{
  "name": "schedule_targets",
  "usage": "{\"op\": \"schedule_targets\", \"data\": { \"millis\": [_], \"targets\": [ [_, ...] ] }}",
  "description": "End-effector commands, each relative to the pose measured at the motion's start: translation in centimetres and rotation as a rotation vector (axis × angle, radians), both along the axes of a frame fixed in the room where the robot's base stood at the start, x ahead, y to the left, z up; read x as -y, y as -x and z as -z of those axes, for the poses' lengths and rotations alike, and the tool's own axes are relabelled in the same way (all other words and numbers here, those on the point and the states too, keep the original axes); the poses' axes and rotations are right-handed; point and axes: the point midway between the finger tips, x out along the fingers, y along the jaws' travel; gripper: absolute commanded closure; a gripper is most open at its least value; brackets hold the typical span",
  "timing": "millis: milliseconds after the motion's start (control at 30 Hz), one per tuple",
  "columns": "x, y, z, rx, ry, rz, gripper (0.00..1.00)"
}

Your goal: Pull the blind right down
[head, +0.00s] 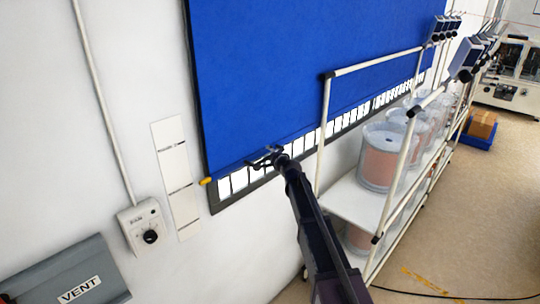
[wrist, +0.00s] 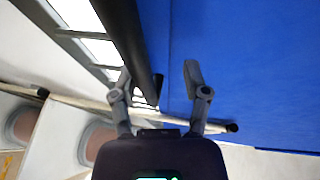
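The blue blind (head: 300,70) hangs over most of the window, with a narrow strip of pale panes (head: 238,180) showing below it. Its bottom edge slopes up to the right, with a yellow tip (head: 205,181) at the left end. My gripper (head: 265,158) is at this bottom edge, near its left end. In the wrist view, my gripper (wrist: 157,76) is open. A dark bar (wrist: 128,40) along the blind's edge runs between the fingers, closer to the left one. A gap shows before the right finger, over the blue cloth (wrist: 240,60). I cannot tell whether a finger touches the bar.
A white-framed rack (head: 345,195) with clear tubs (head: 382,150) stands close to the right of my arm. Its rail (wrist: 80,103) crosses behind the fingers in the wrist view. A control box (head: 143,225) and a grey VENT box (head: 65,275) are on the left wall. Floor is open at right.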

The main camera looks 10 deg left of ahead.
Motion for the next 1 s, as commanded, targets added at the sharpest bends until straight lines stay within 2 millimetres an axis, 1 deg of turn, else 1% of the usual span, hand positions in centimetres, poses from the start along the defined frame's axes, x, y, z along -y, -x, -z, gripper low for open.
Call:
{"op": "schedule_targets", "data": {
  "millis": [33,567,600,700,1000],
  "targets": [
    [0.0,0.0,-0.9,0.001,0.0,0.001,0.43],
    [0.0,0.0,-5.2,0.001,0.0,0.001,0.43],
    [0.1,0.2,-5.4,0.001,0.0,0.001,0.43],
    [1.0,1.9,-5.4,0.001,-0.001,0.001,0.43],
    [3.0,5.5,-6.1,0.0,-0.001,0.001,0.43]
  ]
}}
